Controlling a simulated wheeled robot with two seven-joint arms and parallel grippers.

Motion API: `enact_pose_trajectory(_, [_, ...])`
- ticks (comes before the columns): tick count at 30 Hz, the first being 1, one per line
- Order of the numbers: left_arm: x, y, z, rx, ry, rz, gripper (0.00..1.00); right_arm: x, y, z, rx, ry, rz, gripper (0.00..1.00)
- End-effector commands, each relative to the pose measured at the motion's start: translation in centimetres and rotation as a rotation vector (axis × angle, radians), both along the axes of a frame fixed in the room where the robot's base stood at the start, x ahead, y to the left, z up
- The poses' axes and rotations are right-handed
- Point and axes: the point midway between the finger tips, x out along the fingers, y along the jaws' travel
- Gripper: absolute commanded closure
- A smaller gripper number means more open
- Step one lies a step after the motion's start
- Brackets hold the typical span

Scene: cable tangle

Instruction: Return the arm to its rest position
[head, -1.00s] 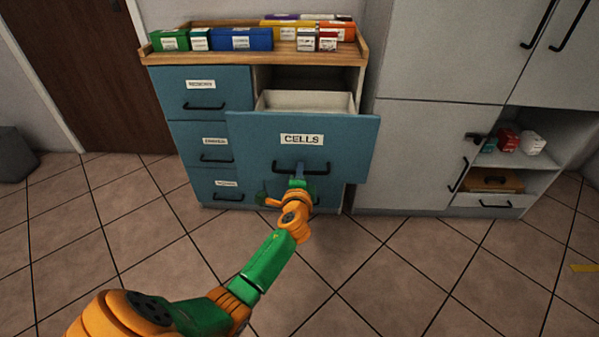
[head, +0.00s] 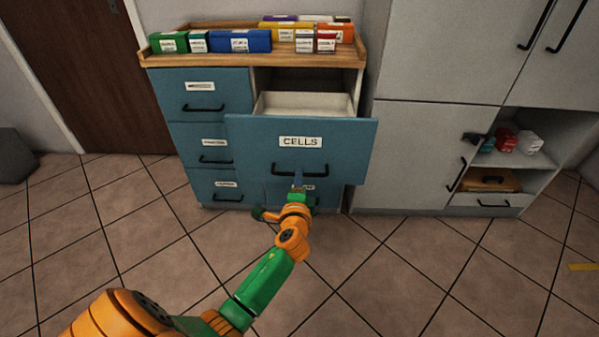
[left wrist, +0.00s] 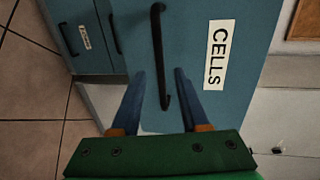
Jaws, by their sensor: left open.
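My left arm (head: 265,287) reaches in from the lower left in the head view. Its gripper (head: 298,178) is in front of the pulled-out drawer labelled CELLS (head: 248,150), just below the middle of its black handle. In the left wrist view the two blue fingers (left wrist: 157,85) are apart with nothing held between them. The black handle (left wrist: 160,50) runs up the picture there, with its lower end showing between the fingertips. The CELLS label (left wrist: 218,55) is to the right of it. My right gripper is not in view.
The blue drawer cabinet carries a wooden tray top (head: 215,59) with several coloured boxes. Shut drawers (head: 205,90) are at its left. A grey cupboard (head: 425,150) with an open shelf stands right. Tiled floor (head: 400,270) in front is free.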

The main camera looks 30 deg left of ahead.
Motion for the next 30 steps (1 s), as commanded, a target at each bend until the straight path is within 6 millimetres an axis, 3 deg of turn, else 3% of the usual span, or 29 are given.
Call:
enact_pose_trajectory(6, [-2.5,-1.5,0.7,-0.001,0.001,0.000,0.55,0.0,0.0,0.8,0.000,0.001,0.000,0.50])
enact_pose_trajectory(18, [-2.6,-1.6,0.6,0.000,0.000,0.000,0.55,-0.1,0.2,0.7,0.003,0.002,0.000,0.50])
enact_pose_trajectory(20, [-2.7,-1.8,-0.2,-0.016,0.015,-0.006,0.55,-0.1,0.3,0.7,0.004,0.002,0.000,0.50])
enact_pose_trajectory(23, [-3.6,-3.2,-5.6,-0.129,0.104,-0.040,0.55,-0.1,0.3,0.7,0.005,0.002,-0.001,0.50])
enact_pose_trajectory(25, [-5.9,-5.0,-11.9,-0.276,0.213,-0.058,0.55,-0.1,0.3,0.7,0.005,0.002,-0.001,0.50])
enact_pose_trajectory(27, [-9.5,-6.9,-18.3,-0.447,0.327,-0.045,0.55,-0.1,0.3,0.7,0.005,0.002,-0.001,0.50])
enact_pose_trajectory(30, [-16.1,-9.1,-25.6,-0.670,0.468,0.032,0.55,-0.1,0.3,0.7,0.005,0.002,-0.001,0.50])
